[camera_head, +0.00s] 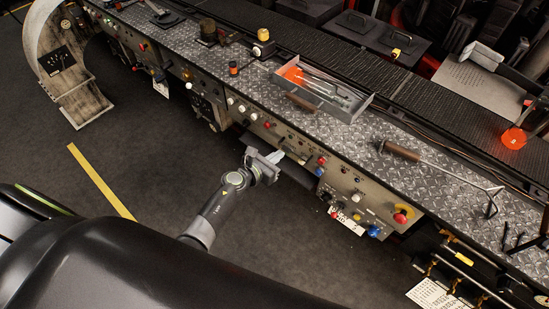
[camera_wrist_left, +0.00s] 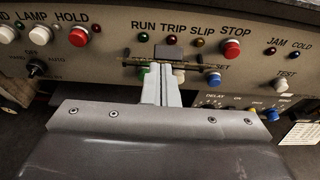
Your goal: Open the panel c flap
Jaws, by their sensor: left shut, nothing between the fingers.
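My left gripper (camera_head: 277,156) is at the front of the control panel. In the left wrist view its pale fingers (camera_wrist_left: 160,72) are together, with nothing between them. Their tips are just below a thin brass-coloured bar (camera_wrist_left: 196,66) carrying a small dark block (camera_wrist_left: 168,52), which looks like the flap's hinge or edge. I cannot tell whether the tips touch it. The fingers hide part of the button row behind. I cannot clearly make out the flap plate or whether it stands open. My right gripper is not in view.
A red STOP button (camera_wrist_left: 231,49) and a blue button (camera_wrist_left: 212,81) are close to the right of the fingers. Another red button (camera_wrist_left: 78,37) is at the left. On the bench above are a grey tool tray (camera_head: 348,112) and a wooden-handled rod (camera_head: 402,151). The floor in front is clear.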

